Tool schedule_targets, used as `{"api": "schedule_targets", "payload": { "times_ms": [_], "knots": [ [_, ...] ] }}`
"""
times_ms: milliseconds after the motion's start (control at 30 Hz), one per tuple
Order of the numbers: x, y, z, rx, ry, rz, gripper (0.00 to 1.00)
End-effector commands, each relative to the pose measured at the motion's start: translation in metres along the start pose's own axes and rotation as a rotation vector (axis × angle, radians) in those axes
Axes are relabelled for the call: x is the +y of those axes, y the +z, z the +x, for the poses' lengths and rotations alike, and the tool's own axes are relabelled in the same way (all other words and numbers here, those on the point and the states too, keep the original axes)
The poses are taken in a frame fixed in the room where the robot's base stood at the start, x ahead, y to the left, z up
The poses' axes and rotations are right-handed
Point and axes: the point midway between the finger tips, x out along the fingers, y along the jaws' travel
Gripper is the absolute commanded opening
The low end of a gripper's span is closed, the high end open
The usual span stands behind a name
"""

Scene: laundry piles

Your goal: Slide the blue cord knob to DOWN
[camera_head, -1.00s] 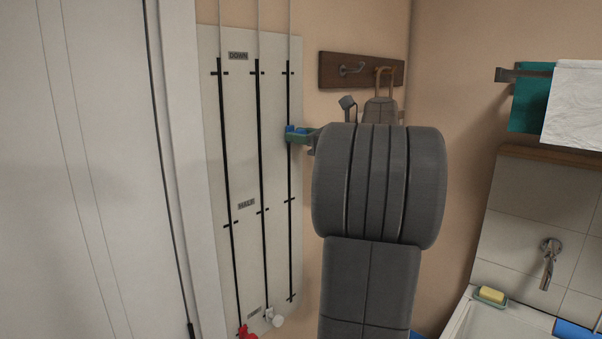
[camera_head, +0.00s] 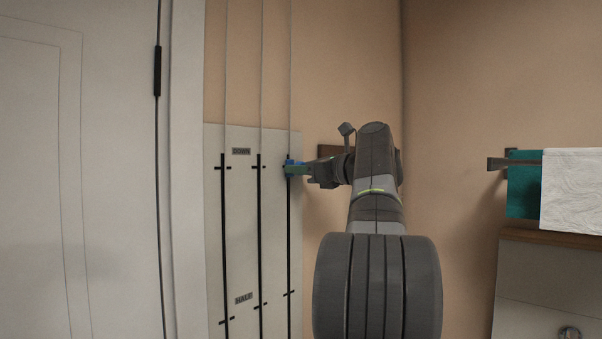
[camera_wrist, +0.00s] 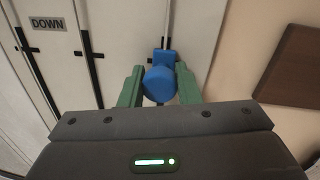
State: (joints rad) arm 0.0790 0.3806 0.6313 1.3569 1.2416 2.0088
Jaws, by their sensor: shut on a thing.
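The blue knob (camera_wrist: 160,82) sits on the rightmost slot of the white cord board (camera_head: 271,225). In the head view the knob (camera_head: 290,164) is at about the height of the DOWN label (camera_head: 241,151), near the slot's top end. My gripper (camera_head: 296,168) is shut on the knob. In the wrist view the green fingers of my gripper (camera_wrist: 160,88) stand on either side of it. The HALF label (camera_head: 243,298) is well below. The other two knobs are not in view now.
A wooden hook rail (camera_head: 328,151) is on the wall behind my arm. A white door (camera_head: 100,180) stands at the left. A teal towel (camera_head: 523,185) and a white towel (camera_head: 570,190) hang at the right.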

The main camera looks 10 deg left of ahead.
Motion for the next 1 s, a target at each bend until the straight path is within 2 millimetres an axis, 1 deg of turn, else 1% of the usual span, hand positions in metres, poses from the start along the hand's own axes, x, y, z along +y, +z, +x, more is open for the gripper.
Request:
{"api": "schedule_targets", "payload": {
  "times_ms": [100,133,200,233,500,633,767,1000],
  "knots": [
    [0.001,-0.002,0.0,0.002,0.003,0.001,0.0],
    [0.001,-0.002,0.0,0.002,0.003,0.001,0.32],
    [0.0,-0.002,0.0,0.002,0.002,0.001,0.45],
    [0.0,-0.002,0.0,0.002,0.002,0.001,0.5],
    [0.0,-0.002,0.0,0.001,0.001,0.001,0.5],
    [-0.001,-0.002,-0.008,0.001,-0.002,0.0,0.5],
    [-0.001,-0.003,-0.029,0.002,-0.005,-0.001,0.5],
    [-0.001,-0.004,-0.082,0.002,-0.005,0.0,0.5]
  ]
}}
